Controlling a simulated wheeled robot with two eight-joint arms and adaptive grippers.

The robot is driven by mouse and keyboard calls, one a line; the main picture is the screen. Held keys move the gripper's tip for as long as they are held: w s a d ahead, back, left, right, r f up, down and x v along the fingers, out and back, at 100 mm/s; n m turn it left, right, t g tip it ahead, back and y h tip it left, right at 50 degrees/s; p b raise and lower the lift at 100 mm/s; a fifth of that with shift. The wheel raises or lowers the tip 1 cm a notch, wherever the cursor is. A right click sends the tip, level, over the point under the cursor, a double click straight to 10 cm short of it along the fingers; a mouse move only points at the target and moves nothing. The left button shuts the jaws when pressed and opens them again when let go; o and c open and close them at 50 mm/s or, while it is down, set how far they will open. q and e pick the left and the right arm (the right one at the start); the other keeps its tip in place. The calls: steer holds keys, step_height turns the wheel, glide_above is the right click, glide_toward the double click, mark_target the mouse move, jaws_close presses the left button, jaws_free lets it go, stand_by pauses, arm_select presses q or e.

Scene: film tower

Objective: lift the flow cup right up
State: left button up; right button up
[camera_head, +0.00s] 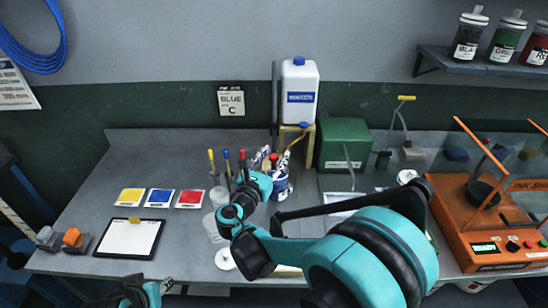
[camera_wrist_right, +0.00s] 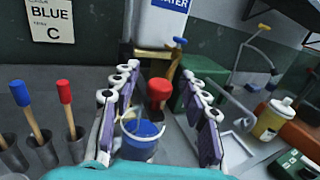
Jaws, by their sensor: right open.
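A red grip (camera_wrist_right: 160,90), which looks like the top of the flow cup's handle, stands between the fingers of my right gripper (camera_wrist_right: 165,98). The gripper is open, with a finger on each side and no visible hold. Below is a pot with blue contents (camera_wrist_right: 141,130) and a thin wire loop; the cup's body cannot be made out. In the head view the red grip (camera_head: 273,157) shows between the fingers of my right gripper (camera_head: 272,163), above the pot (camera_head: 281,186). My left gripper (camera_head: 160,288) is partly in view at the bottom left; its jaws are unclear.
Tools with yellow, blue and red handles stand in holders (camera_head: 218,196) left of the pot. Behind are a white water jug (camera_head: 299,92) and a green box (camera_head: 345,142). An orange machine (camera_head: 470,220) stands right. A clipboard (camera_head: 129,240) lies left.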

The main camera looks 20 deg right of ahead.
mark_target(274, 156)
jaws_close()
steer(key=shift+r, duration=0.1)
step_height(274, 156, up, 20)
steer(key=p, duration=1.4)
steer(key=shift+r+p, duration=0.2)
steer(key=shift+p, duration=0.2)
steer(key=shift+w, duration=0.1)
jaws_free()
